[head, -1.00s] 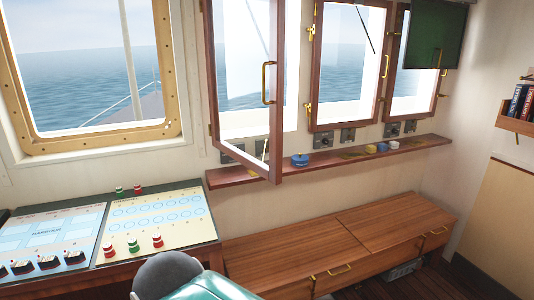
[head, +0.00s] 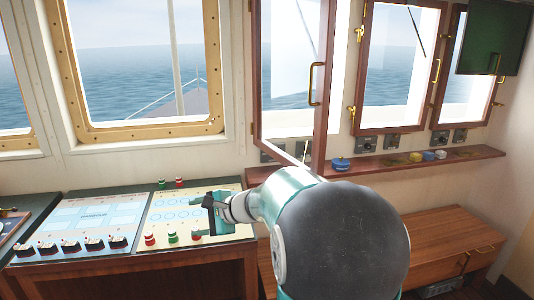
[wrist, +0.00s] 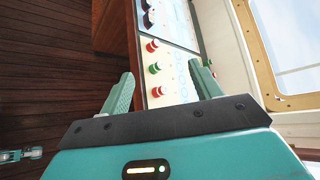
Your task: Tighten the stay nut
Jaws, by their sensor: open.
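A brown-framed window (head: 323,120) stands open into the room in the head view, with a brass handle (head: 316,84) on its edge. A thin pale rod (head: 306,150), perhaps its stay, shows near its lower corner. I cannot make out a nut on it; my arm covers part of the area just below. My gripper (head: 197,214) is open and empty, over or near the console's right panel, left of the window. In the wrist view my gripper (wrist: 161,68) has its two teal fingers spread, with the console's buttons showing between them.
The console panel (head: 165,205) carries red and green buttons. A narrow shelf (head: 385,168) under the windows holds a blue item (head: 341,164) and small yellow and white ones. A wooden bench (head: 440,235) is below. A fixed brass-rimmed window (head: 145,132) is at left.

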